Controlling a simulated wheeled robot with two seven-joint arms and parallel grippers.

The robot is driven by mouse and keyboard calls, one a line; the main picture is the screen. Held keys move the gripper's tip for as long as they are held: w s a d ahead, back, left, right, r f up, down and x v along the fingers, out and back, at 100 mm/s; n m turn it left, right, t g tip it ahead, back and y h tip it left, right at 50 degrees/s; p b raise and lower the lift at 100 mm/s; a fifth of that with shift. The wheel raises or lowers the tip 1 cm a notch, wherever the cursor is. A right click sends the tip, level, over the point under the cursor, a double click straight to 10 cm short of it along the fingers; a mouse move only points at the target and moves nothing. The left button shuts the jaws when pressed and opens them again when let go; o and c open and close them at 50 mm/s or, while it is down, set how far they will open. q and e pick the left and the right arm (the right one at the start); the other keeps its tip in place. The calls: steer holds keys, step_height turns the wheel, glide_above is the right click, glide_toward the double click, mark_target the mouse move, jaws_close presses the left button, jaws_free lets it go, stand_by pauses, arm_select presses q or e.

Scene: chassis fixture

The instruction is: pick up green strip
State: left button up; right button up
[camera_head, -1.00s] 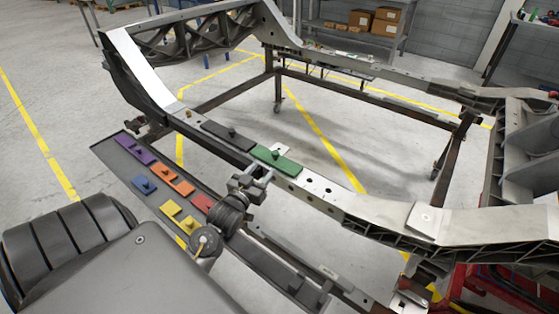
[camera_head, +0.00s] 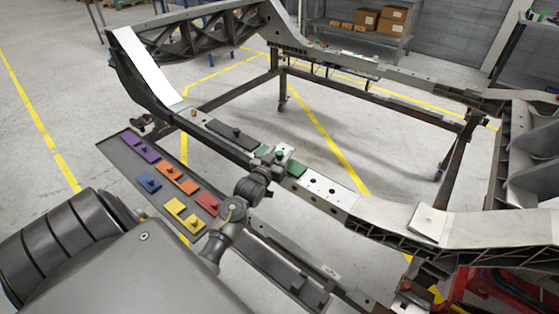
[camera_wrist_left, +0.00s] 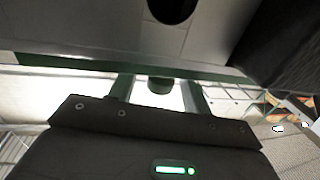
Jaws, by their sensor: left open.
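The green strip (camera_head: 296,169) lies on the near chassis rail, with a round knob standing up from it. My left gripper (camera_head: 279,156) is over the middle of the strip and hides part of it. In the left wrist view the strip (camera_wrist_left: 60,62) runs across the picture behind the fingers. Its dark green knob (camera_wrist_left: 160,85) sits between the two open fingers of the left gripper (camera_wrist_left: 159,92), with gaps showing on both sides. My right gripper is not in view.
A dark strip (camera_head: 232,137) lies beside the green one on the rail (camera_head: 330,190). A grey tray (camera_head: 118,150) at the left holds purple, orange, blue, yellow and red pieces. The rail has bare room to the right.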

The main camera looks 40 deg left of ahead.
arm_select(q)
jaws_close()
stand_by(0.3)
steer(key=shift+r, duration=0.1)
steer(key=shift+r, duration=0.2)
step_height(320, 180, up, 2)
steer(key=shift+r, duration=0.1)
steer(key=s+r, duration=1)
steer(key=s, duration=0.4)
steer(key=shift+a+p, duration=0.35)
steer(key=shift+p, duration=0.05)
